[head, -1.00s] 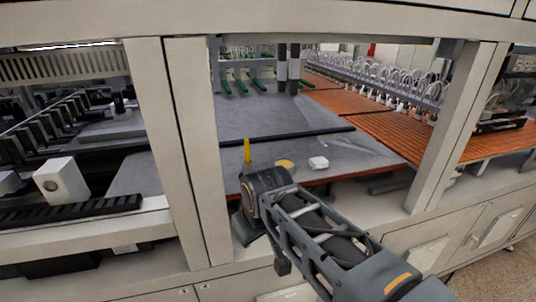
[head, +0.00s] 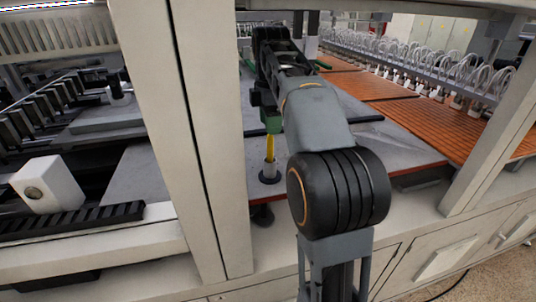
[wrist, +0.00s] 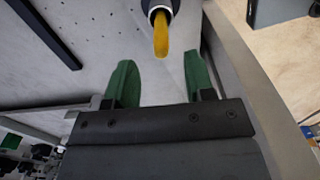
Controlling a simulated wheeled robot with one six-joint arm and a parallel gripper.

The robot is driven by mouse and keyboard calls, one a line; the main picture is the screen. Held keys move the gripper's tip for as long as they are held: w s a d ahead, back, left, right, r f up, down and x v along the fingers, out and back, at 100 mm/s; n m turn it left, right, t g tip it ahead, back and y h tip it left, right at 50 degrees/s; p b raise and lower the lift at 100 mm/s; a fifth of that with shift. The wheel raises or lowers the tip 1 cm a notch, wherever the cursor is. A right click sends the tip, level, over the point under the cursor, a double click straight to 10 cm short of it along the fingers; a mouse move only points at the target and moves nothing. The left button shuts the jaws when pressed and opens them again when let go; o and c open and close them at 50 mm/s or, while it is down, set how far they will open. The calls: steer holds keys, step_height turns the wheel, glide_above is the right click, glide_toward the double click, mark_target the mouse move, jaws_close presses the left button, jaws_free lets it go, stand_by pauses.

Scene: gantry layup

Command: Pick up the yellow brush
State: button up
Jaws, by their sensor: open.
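The yellow brush (head: 270,150) stands upright in a small holder (head: 269,172) with a pale body and dark round base, near the front edge of the grey table. In the wrist view the brush (wrist: 161,38) sticks out of the holder's dark-rimmed mouth (wrist: 158,8). My gripper (head: 270,124) is just above the brush in the head view. In the wrist view my gripper's green fingers (wrist: 159,68) are apart with nothing between them. The brush's free end is just beyond the fingertips, roughly centred on the gap. I cannot tell how far apart they are in depth.
A beige upright post (head: 210,140) stands close left of the arm. An orange slatted surface (head: 440,122) and a row of white hoses (head: 440,70) lie to the right. My arm hides much of the grey table (head: 390,145).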

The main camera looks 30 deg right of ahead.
mark_target(270, 141)
steer(key=shift+f, duration=2.95)
steer(key=shift+c, duration=0.4)
jaws_close()
